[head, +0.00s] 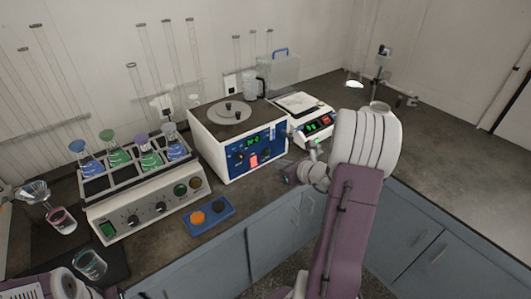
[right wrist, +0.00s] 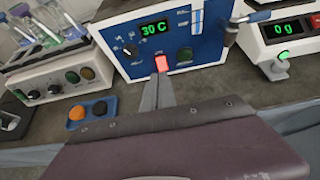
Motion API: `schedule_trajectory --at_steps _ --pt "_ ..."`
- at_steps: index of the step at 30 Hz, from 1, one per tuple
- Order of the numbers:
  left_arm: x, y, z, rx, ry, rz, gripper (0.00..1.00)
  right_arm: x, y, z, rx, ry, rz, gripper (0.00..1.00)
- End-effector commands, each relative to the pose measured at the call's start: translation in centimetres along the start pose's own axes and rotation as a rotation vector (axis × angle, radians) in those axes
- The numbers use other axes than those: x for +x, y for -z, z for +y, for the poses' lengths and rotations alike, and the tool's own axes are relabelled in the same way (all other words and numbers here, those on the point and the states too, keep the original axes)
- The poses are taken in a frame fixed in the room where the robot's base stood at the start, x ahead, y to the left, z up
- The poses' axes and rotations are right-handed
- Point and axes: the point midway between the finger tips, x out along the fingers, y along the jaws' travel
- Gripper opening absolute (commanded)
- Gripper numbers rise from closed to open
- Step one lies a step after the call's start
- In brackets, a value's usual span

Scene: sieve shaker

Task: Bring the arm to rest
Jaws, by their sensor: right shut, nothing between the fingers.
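My right arm reaches in from the bottom of the head view, its purple link and white joint in front of the bench's right part. My right gripper (head: 290,172) is beside the front of the blue-fronted heating box (head: 226,143), above the bench edge. In the right wrist view the gripper's fingers (right wrist: 158,90) are shut and empty, with their tips just below the lit red switch (right wrist: 161,63) in the picture. I cannot tell whether they touch the box. Part of my left arm shows at the bottom left of the head view; its gripper is not in view.
A shaker with colourful-stoppered flasks (head: 146,205) stands left of the box, and a balance (head: 308,122) stands right of it. A blue tray (head: 209,219) with an orange and a dark piece lies in front. Glassware (head: 90,265) stands at left. The bench's right part is mostly clear.

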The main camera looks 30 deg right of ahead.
Motion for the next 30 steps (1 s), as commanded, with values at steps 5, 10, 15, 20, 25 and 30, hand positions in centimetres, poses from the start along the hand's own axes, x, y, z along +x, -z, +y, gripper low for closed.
schedule_trajectory --at_steps 5,10,15,20,25,30 --pt "0.0 0.0 0.0 0.0 0.0 0.0 0.36 0.0 0.0 0.0 -0.001 -0.001 0.0 0.0" --pt "-0.6 0.1 0.0 0.0 0.0 0.0 0.36 1.6 -3.1 5.2 -0.085 -0.109 -0.022 0.0" --pt "-1.4 0.1 0.0 0.0 0.0 0.0 0.36 0.7 -4.8 20.2 -0.419 -0.465 0.007 0.0" --pt "-2.2 0.2 0.0 0.0 0.0 0.0 0.36 -6.4 2.3 30.8 -1.08 -0.906 0.116 0.0" --pt "-2.5 0.3 0.1 0.0 0.0 0.0 0.36 -12.2 9.6 28.7 -1.917 -1.252 0.152 0.0" --pt "-2.4 0.2 0.1 0.0 0.0 0.0 0.36 -12.6 11.6 22.9 -2.454 -1.409 0.138 0.0"
